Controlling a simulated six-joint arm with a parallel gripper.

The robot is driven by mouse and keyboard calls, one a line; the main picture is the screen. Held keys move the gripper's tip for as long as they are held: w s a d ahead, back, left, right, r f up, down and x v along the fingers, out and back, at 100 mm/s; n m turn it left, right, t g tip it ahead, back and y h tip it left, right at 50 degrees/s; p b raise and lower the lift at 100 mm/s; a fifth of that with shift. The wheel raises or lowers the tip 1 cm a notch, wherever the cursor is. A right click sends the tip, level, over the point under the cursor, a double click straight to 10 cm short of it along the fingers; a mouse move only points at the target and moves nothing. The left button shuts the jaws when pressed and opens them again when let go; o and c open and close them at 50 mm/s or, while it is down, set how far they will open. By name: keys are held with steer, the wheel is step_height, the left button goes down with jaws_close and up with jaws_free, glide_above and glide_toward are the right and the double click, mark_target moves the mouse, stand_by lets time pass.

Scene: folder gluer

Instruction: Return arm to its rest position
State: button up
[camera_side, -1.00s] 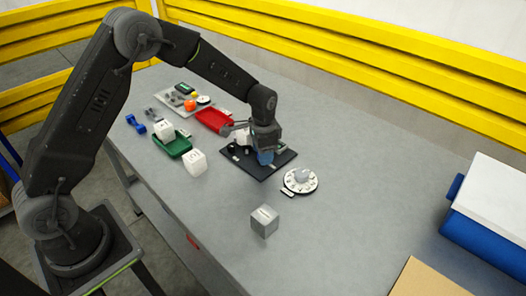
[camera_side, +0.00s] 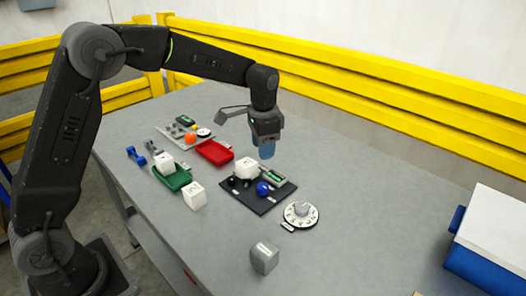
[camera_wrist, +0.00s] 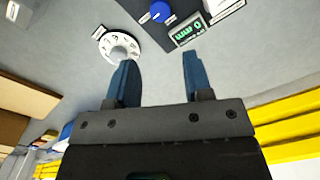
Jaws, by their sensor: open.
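My gripper (camera_side: 266,150) hangs above the far side of the black board (camera_side: 242,201), clear of it. In the wrist view its two blue fingers (camera_wrist: 158,75) stand apart with nothing between them. The black board carries a white block (camera_side: 246,168), a blue knob (camera_side: 263,189) and a small green display (camera_side: 274,177). The blue knob also shows in the wrist view (camera_wrist: 161,11), as does the display (camera_wrist: 187,31).
A red tray (camera_side: 215,153) and a green tray (camera_side: 173,181) stand to the left. Yellow rails (camera_side: 400,100) run behind the table. A blue bin with a white top (camera_side: 495,235) stands at right.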

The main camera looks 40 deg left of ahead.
steer(key=shift+r, duration=0.1)
steer(key=s+r+n+t, duration=0.3)
steer(key=s+r, duration=0.7)
steer(key=s, duration=0.3)
steer(key=s+f+n+t, duration=0.1)
steer(key=s+n+t, duration=0.1)
steer(key=s, duration=1.3)
steer(key=shift+d+n, duration=0.15)
steer(key=shift+n, duration=0.15)
steer(key=shift+w, duration=0.1)
stand_by(1.1)
